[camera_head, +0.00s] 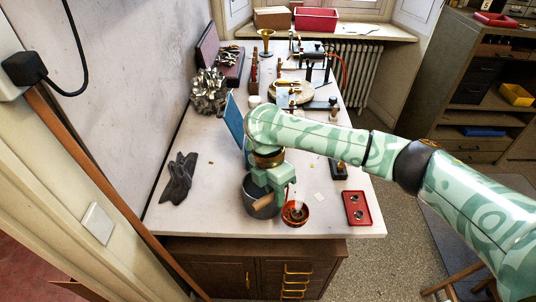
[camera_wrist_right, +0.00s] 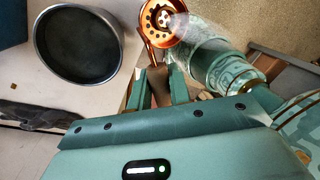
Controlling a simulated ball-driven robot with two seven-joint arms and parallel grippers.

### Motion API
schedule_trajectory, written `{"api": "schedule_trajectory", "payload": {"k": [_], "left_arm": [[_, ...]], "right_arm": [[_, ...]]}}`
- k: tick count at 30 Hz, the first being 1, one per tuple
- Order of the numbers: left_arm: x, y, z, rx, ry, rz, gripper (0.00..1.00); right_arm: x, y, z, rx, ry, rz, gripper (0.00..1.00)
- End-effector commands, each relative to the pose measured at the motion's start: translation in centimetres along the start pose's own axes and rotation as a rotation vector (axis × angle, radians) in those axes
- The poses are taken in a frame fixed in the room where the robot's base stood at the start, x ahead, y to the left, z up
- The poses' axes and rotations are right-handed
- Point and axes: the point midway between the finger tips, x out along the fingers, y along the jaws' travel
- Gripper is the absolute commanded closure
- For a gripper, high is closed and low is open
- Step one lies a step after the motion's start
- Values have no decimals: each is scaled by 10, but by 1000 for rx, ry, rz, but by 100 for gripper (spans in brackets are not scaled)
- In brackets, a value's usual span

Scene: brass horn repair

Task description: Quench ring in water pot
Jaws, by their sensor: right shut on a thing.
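My right gripper (camera_head: 281,196) is shut on the wooden handle (camera_head: 263,202) of a small copper pan (camera_head: 286,217). The wrist view shows the handle (camera_wrist_right: 160,92) between the two fingers and the perforated copper pan (camera_wrist_right: 149,21) beyond them, with a pale haze at its right. I cannot make out a separate ring in the pan. A round grey pot (camera_head: 250,208) stands near the table's front edge, partly hidden under my gripper. In the wrist view the pot (camera_wrist_right: 120,45) is at the upper left, dark inside, and the pan is beside it, not over it. My left gripper is not in view.
A red tray (camera_head: 357,208) lies right of the pan. Dark gloves (camera_head: 178,178) lie at the left. A blue panel (camera_head: 233,122) stands behind the pot. A turntable (camera_head: 293,96) and tools fill the back. The white tabletop (camera_head: 215,215) is clear at front left.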

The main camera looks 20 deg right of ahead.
Motion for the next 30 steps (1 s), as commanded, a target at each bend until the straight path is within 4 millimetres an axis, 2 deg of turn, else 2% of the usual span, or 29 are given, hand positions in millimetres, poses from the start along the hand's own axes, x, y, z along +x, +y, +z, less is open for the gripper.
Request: {"api": "schedule_trajectory", "payload": {"k": [1, 6, 17, 23, 30], "left_arm": [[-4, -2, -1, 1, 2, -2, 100], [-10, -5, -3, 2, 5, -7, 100], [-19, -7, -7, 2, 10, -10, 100], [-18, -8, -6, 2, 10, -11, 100], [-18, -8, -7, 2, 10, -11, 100]], "right_arm": [[-13, 6, -1, -92, -21, 4, 100], [-42, 21, -1, -389, -81, 4, 100], [-90, 40, 0, -826, -169, 4, 100], [-81, 39, 5, -1069, -216, 2, 100], [-76, 37, 12, -1452, -294, 5, 100]]}}
